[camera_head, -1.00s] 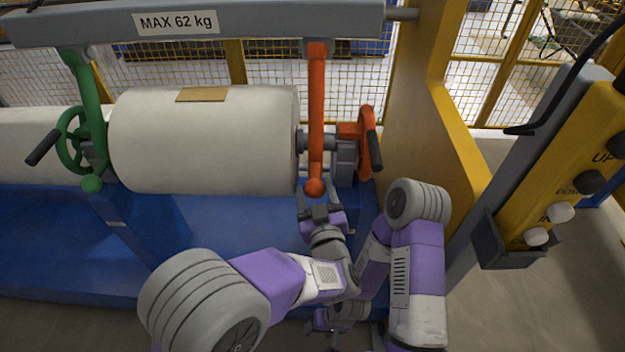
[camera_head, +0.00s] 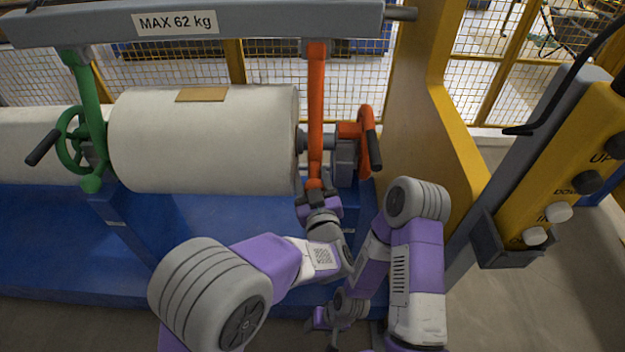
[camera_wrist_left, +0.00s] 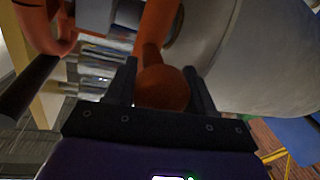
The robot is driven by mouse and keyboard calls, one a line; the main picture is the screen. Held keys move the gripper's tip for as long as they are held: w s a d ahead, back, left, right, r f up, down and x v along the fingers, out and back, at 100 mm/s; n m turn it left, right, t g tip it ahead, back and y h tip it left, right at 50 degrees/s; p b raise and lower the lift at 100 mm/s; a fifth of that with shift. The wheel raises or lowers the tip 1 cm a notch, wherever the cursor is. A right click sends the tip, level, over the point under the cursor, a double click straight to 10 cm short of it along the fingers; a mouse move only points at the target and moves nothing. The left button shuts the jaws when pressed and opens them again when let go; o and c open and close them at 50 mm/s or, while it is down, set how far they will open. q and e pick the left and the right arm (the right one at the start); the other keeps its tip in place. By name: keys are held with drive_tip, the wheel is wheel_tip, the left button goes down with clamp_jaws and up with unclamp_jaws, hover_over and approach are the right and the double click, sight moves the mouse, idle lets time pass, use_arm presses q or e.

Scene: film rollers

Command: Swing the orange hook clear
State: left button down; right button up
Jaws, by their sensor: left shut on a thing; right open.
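The orange hook (camera_head: 316,110) hangs from the grey beam (camera_head: 270,22) at the right end of the white film roll (camera_head: 205,140). Its lower end is at my left gripper (camera_head: 316,192). In the left wrist view the hook's orange ball end (camera_wrist_left: 162,88) sits between the two dark fingers of my left gripper (camera_wrist_left: 161,85), which is shut on it. The hook hangs about upright, in front of the roll's shaft end. My right gripper (camera_head: 326,318) is low in the head view, open, empty and partly hidden by my left arm.
An orange handwheel (camera_head: 364,140) stands just right of the hook. A green hook (camera_head: 90,120) and green handwheel (camera_head: 68,140) are at the roll's left end. A yellow post (camera_head: 425,100) and a yellow button panel (camera_head: 570,170) stand to the right.

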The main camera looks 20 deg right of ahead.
use_arm(q)
drive_tip(key=s+a+r+g+p, duration=0.1)
drive_tip(key=s+r+p, duration=0.3)
drive_tip(key=p, duration=0.7)
drive_tip(key=s+a+r+g+y+p, duration=0.1)
drive_tip(key=s+r+g+p, duration=0.3)
drive_tip(key=p, duration=0.7)
wheel_tip(320, 180, up, 3)
drive_tip(key=shift+s+a+f+m+g, duration=0.15)
drive_tip(key=shift+s+a+m+g, duration=0.2)
drive_tip(key=shift+s, duration=0.35)
drive_tip(key=c, duration=0.8)
unclamp_jaws()
drive_tip(key=shift+o, duration=0.2)
drive_tip(key=shift+s, duration=0.15)
